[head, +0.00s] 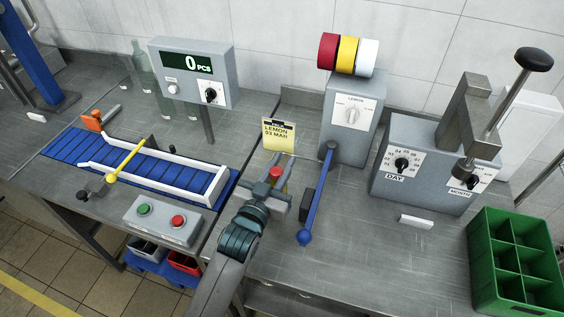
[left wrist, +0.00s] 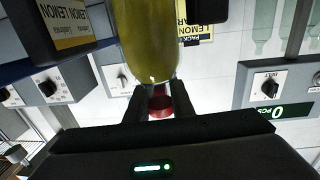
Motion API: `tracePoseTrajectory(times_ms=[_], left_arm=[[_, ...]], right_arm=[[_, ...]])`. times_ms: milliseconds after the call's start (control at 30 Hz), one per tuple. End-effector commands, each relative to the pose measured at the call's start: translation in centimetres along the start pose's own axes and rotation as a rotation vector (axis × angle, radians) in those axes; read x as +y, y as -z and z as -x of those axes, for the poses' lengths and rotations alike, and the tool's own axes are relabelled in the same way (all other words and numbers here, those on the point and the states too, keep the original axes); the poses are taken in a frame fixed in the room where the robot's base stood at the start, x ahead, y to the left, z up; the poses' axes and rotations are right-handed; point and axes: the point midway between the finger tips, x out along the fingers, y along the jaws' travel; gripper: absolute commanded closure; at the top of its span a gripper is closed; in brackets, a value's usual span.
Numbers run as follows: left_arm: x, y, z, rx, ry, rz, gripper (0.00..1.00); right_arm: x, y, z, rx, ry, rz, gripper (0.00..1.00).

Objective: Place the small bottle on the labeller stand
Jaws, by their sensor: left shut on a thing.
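My left gripper (head: 272,192) is shut on the small bottle, whose red cap (head: 276,172) shows between the fingers; the gripper hides most of its body in the head view. In the left wrist view, the yellow-green bottle body (left wrist: 148,42) and red cap (left wrist: 160,105) show, with the fingers (left wrist: 160,100) around its neck. The grey labeller (head: 352,118) stands beyond and to the right, with a LEMON dial, red, yellow and white rolls on top and a blue lever (head: 318,192). I cannot make out its stand clearly. My right gripper is not in view.
A yellow LEMON card (head: 278,134) stands behind the gripper. The blue conveyor (head: 85,160) and a button box (head: 163,220) are left. A date stamper (head: 425,165) and green crate (head: 515,262) are right.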

Motion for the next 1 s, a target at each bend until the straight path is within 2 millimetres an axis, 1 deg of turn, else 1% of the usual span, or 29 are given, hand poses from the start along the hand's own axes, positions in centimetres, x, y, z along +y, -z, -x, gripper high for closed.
tracePoseTrajectory(times_ms=[200,367,400,433,467,733,867,1000], left_arm=[[0.0,0.2,0.0,0.004,0.000,0.000,1.00],[0.0,-0.2,0.0,0.003,0.000,0.000,1.00],[0.0,-0.3,0.0,0.000,0.000,0.000,0.72],[0.0,-0.2,0.0,0.000,0.000,0.000,0.65],[0.0,-0.2,0.0,0.000,0.000,0.000,0.60],[0.0,-0.2,0.0,0.000,0.000,0.000,0.60],[0.0,0.1,0.0,0.001,0.000,0.000,0.60],[0.0,-0.2,1.0,-0.001,0.000,0.001,0.60]], right_arm=[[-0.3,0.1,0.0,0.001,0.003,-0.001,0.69],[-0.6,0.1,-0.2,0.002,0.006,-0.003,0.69],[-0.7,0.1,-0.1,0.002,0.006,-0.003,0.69],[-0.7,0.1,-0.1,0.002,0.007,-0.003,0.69],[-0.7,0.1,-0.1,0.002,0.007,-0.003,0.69],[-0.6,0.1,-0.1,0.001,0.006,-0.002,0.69],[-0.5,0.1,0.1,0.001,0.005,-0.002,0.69],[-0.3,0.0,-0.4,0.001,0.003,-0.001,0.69]])
